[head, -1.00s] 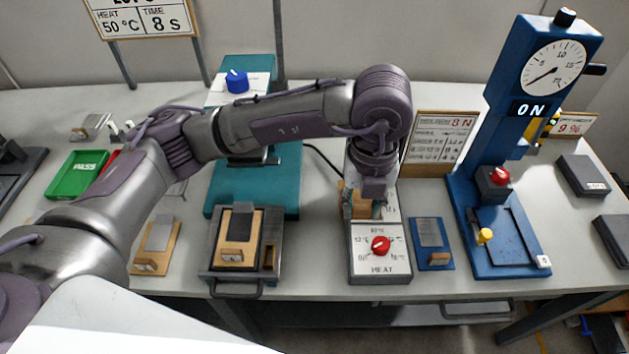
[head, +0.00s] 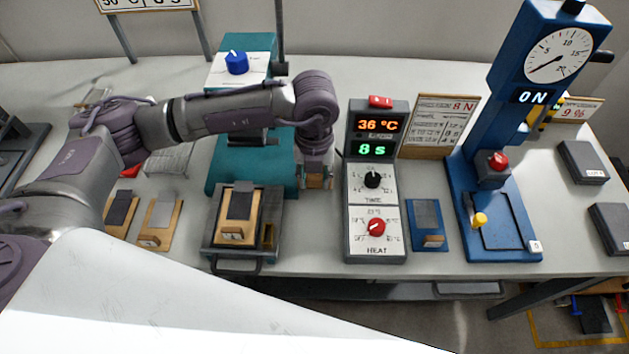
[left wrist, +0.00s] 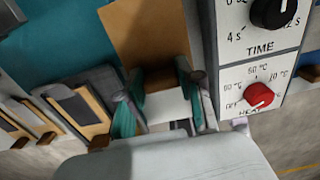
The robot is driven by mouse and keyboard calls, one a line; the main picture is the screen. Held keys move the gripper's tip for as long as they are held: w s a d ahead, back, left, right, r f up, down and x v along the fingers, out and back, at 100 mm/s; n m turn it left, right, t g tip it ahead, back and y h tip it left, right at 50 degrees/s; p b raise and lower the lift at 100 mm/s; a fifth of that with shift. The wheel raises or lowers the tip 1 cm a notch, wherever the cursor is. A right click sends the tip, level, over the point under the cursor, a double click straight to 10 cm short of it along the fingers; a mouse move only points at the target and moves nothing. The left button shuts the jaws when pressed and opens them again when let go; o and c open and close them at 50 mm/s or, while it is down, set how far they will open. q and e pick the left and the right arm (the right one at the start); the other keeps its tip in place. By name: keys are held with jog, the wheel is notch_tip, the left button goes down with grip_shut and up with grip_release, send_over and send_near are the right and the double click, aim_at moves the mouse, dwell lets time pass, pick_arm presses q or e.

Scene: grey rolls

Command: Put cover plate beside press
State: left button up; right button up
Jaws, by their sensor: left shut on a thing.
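My left gripper (head: 315,184) is shut on a tan plate with a brown block grip, which I take for the cover plate (head: 318,179). In the left wrist view the plate (left wrist: 146,38) shows beyond the teal-padded fingers (left wrist: 165,108). Much of it is hidden by the gripper in the head view. The gripper is just right of the teal press (head: 225,170) and left of the heat and time control box (head: 350,205). I cannot tell whether the plate touches the table. My right gripper is not in view.
A grey tray (head: 212,256) with a tan-and-dark plate stands before the teal press. Similar plates (head: 158,222) lie left of it. A small blue plate (head: 426,228) and a blue dial press (head: 505,240) stand right. Bare table lies between the tray and the control box.

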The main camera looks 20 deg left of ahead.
aim_at(314, 186)
pick_arm(q)
notch_tip(314, 186, down, 3)
jog(key=shift+p, duration=0.3)
jog(key=shift+f+b, duration=0.65)
jog(key=shift+b, duration=0.05)
jog(key=o, duration=1.1)
jog(key=shift+o, duration=0.2)
jog(key=shift+r, duration=0.1)
